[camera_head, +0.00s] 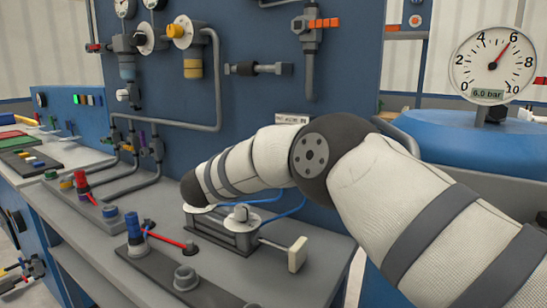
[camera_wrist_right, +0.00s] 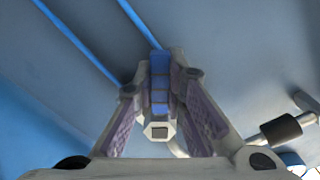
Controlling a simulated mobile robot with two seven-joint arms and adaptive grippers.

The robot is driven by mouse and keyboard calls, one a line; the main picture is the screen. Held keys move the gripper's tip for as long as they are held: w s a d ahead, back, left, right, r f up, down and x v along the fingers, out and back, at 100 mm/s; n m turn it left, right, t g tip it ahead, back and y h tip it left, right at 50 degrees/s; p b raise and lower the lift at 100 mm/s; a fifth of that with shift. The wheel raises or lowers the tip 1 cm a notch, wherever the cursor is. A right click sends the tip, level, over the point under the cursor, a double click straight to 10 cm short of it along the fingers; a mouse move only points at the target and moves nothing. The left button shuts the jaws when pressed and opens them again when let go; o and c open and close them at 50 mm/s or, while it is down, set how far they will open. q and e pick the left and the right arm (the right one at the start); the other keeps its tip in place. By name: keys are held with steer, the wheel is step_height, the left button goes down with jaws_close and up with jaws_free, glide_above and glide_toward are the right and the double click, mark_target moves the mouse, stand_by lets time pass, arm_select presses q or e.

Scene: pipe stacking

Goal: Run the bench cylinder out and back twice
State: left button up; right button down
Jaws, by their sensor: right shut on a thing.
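Thin blue tubes (camera_head: 290,211) run from the cylinder toward the back panel. In the right wrist view, my right gripper (camera_wrist_right: 160,72) is shut on a blue piece (camera_wrist_right: 159,82); a pale hexagonal end (camera_wrist_right: 158,128) shows below it. In the head view my arm hides this gripper. My left gripper is not in view.
A blue panel (camera_head: 265,95) with valves and grey pipes stands behind the bench. A blue-topped valve (camera_head: 137,240) and red lever are at the bench front. A large gauge (camera_head: 494,62) reads 6.0 bar above a blue tank (camera_head: 450,145) at right.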

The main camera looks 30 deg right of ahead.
steer(key=shift+w+r+m, duration=0.1)
steer(key=shift+r+m, duration=0.1)
steer(key=shift+m, duration=0.3)
steer(key=c, duration=1.6)
jaws_free()
steer(key=v, duration=1.2)
